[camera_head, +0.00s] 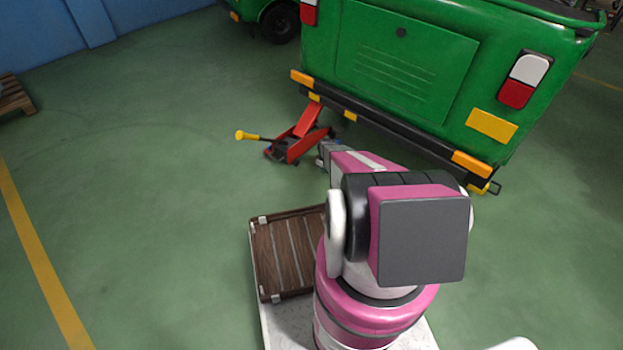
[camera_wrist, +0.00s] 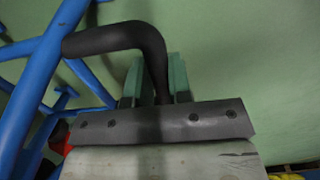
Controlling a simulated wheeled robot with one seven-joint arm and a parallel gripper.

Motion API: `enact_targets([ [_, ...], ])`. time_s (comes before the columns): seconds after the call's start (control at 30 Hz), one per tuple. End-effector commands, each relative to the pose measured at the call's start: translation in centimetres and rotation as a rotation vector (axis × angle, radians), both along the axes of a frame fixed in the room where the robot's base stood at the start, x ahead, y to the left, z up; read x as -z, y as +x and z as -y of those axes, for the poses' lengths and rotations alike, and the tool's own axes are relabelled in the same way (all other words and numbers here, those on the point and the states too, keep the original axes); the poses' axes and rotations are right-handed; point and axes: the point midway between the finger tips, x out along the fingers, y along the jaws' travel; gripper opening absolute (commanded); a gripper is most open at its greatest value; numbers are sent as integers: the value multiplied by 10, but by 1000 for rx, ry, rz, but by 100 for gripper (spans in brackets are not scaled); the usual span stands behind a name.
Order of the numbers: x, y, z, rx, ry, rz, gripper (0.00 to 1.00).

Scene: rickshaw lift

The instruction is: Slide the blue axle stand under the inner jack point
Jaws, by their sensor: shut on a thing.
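The blue axle stand (camera_wrist: 38,70) fills the left of the wrist view, with blue tubular legs and a dark bent handle (camera_wrist: 110,38). My gripper (camera_wrist: 160,82) is shut on that handle, which passes down between its two greenish fingers. In the head view my gripper (camera_head: 324,156) is low behind the green rickshaw (camera_head: 400,60), mostly hidden by my arm. Only a small blue bit of the stand (camera_head: 337,141) shows there. Yellow blocks (camera_head: 350,116) sit along the dark rear bumper. I cannot tell whether the stand is under the inner jack point.
A red floor jack (camera_head: 292,145) with a yellow-ended handle (camera_head: 246,135) reaches under the bumper, just left of my gripper. A brown slatted panel (camera_head: 285,255) lies on my base. A wooden pallet (camera_head: 14,95) is at far left. The green floor at left is clear.

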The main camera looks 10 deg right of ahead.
Motion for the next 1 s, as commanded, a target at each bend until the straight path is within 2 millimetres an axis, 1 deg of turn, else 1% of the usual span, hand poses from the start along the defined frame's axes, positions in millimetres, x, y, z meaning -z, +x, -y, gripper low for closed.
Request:
enact_targets([
  [0.1, -1, 7, 7, -1, -2, 4, 0],
  [1.0, -1, 38, 50, 0, -2, 3, 0],
])
